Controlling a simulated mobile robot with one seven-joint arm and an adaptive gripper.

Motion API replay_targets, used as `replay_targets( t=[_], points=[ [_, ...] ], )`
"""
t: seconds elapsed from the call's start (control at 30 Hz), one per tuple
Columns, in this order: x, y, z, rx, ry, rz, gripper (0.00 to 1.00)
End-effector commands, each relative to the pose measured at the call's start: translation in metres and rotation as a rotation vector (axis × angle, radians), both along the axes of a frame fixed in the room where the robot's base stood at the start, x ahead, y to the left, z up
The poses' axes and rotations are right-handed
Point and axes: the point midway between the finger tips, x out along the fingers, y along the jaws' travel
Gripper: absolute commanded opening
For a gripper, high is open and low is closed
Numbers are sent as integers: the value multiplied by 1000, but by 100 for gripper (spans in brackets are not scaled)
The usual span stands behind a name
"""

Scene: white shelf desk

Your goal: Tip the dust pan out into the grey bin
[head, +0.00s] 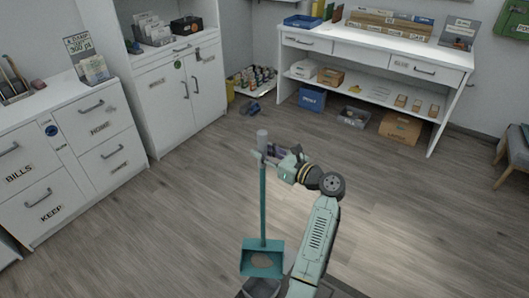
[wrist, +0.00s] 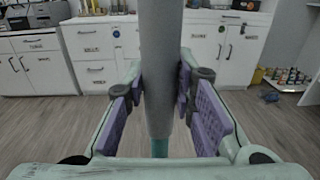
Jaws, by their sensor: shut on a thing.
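The dust pan is teal, with a long upright handle that ends in a grey grip (head: 262,138). Its pan (head: 262,245) hangs low in the head view, and a dull brownish patch shows inside it. My gripper (head: 268,154) is shut on the handle near the grey grip. In the wrist view the grey grip (wrist: 160,45) stands upright between the purple pads of my gripper (wrist: 162,100). Most of the bin is cut off or hidden.
White drawers (head: 75,150) and a cabinet (head: 185,90) line the left wall. A white shelf desk (head: 375,62) stands at the back, with boxes on its lower shelf and beneath it. A grey chair (head: 512,150) is at the right. The wooden floor (head: 170,215) between them is largely clear.

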Motion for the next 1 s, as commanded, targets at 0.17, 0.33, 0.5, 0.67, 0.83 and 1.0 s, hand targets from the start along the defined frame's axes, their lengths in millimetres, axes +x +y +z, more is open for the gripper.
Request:
replay_targets(
  t=[0.17, 0.33, 0.5, 0.67, 0.83, 1.0],
  points=[
    [0, 0, 1, 1, -3, 0, 0],
    [-7, 0, -2, 0, -13, -1, 0],
    [-21, 2, -7, -1, -33, -1, 0],
    [-36, 3, -15, -5, -58, -1, 0],
    [-51, 5, -19, -7, -82, -1, 0],
    [-67, 6, -25, -10, -107, -2, 0]
  ],
)
